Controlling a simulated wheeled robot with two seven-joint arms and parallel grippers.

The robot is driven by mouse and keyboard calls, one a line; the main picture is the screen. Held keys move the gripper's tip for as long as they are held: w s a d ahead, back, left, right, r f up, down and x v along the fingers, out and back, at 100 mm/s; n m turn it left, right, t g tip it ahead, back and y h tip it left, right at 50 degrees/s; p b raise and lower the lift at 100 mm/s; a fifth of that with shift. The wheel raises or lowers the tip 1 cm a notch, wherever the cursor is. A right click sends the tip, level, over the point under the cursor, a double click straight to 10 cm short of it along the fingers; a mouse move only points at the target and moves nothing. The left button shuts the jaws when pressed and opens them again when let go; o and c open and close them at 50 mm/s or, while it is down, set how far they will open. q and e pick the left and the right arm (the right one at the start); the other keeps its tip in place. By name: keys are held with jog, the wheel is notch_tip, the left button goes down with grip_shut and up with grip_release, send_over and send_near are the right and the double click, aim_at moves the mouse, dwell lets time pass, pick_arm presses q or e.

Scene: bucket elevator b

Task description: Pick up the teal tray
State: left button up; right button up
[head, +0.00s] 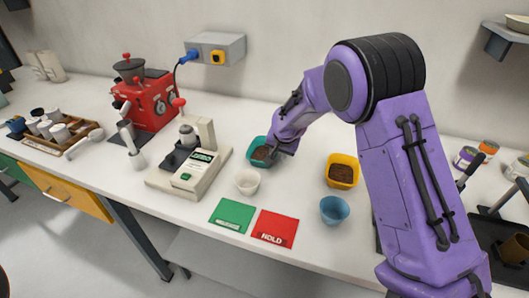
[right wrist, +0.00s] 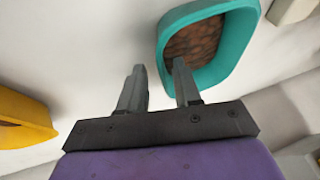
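The teal tray (head: 251,146) holds brown contents and sits on the white counter, right of the white machine with a green label. My right gripper (head: 285,150) is at the tray's right side. In the right wrist view the teal tray (right wrist: 226,78) is at the upper right. My right gripper (right wrist: 159,68) is open there, its fingers apart. One finger overlaps the tray's inside and the other shows outside its wall, with the near rim between them. I cannot tell whether either finger touches the tray. My left gripper is not in view.
A yellow tray (head: 343,160) with brown contents, a blue cup (head: 334,209) and a white cup (head: 247,181) stand nearby. Green (head: 231,215) and red (head: 274,228) mats lie in front. The white machine (head: 188,178) and red grinder (head: 152,98) are to the left.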

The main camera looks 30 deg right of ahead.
jog(key=shift+w+f, duration=0.85)
jog(key=shift+f, duration=0.05)
jog(key=shift+s+r, duration=0.15)
jog(key=shift+s, duration=0.1)
jog(key=shift+s+r, duration=0.1)
jog(key=shift+s, duration=0.05)
jog(key=shift+c, duration=1.2)
jog(key=shift+d, duration=0.15)
grip_shut()
jog(key=shift+f, duration=0.2)
